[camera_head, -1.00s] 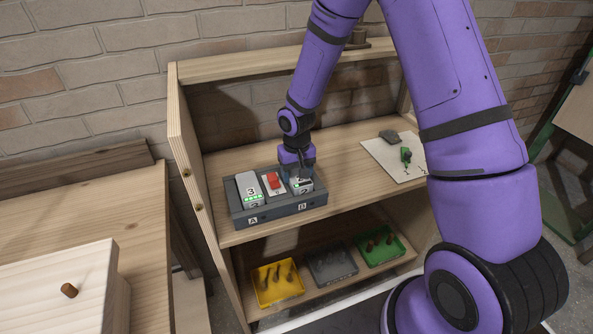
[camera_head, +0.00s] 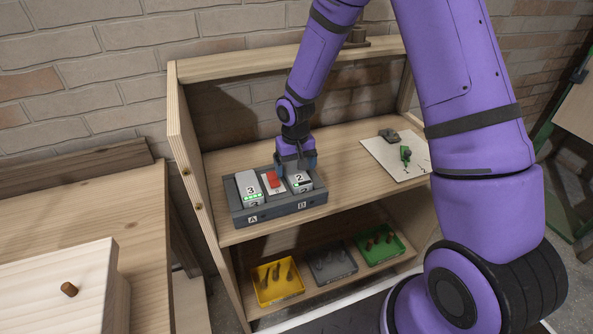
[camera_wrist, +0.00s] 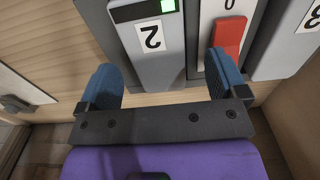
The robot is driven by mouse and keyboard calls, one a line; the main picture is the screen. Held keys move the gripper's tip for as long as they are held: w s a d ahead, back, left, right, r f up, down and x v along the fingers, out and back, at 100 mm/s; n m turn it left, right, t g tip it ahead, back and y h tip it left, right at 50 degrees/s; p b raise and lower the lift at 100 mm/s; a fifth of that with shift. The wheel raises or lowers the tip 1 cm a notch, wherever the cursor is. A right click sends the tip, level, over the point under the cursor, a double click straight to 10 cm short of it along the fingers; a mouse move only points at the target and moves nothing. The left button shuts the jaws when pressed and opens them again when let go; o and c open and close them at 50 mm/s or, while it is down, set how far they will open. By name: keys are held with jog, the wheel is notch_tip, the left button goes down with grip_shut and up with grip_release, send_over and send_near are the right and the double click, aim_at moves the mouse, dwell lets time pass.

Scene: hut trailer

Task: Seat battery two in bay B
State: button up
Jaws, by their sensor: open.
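Battery two (camera_head: 300,182), a grey block with a white "2" label and a green light, sits upright in the right end of the grey dock (camera_head: 278,213), behind the "B" label. It also shows in the wrist view (camera_wrist: 150,62), with its label upside down. My gripper (camera_head: 296,167) is open at the battery's rear. In the wrist view its blue fingers (camera_wrist: 165,80) are spread to either side of the battery's near end, with a gap on the right. Whether either finger touches it, and how deep the battery sits, I cannot tell.
Battery three (camera_head: 250,186) stands in bay A. A red switch (camera_head: 272,180) lies between the batteries, close to one finger. A white sheet (camera_head: 397,158) with small grey and green parts is on the shelf's right. Yellow (camera_head: 277,297), grey and green trays are below.

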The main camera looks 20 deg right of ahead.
notch_tip(320, 180, up, 8)
jog(key=shift+d, duration=0.25)
jog(key=shift+r, duration=0.15)
dwell(0.3)
notch_tip(320, 180, up, 11)
jog(key=t, duration=0.1)
send_over(297, 172)
jog(key=s+d, duration=0.3)
jog(key=s, duration=0.2)
jog(key=s+d+r+t, duration=0.1)
jog(key=s+r, duration=0.5)
jog(key=r, duration=0.2)
jog(key=s+d+r+t, duration=0.1)
jog(key=s+r, duration=0.3)
jog(key=s, duration=0.5)
jog(key=s+d+r+t, duration=0.1)
jog(key=s+r, duration=0.3)
jog(key=s, duration=0.5)
jog(key=shift+d+t, duration=0.3)
jog(key=shift+t, duration=0.3)
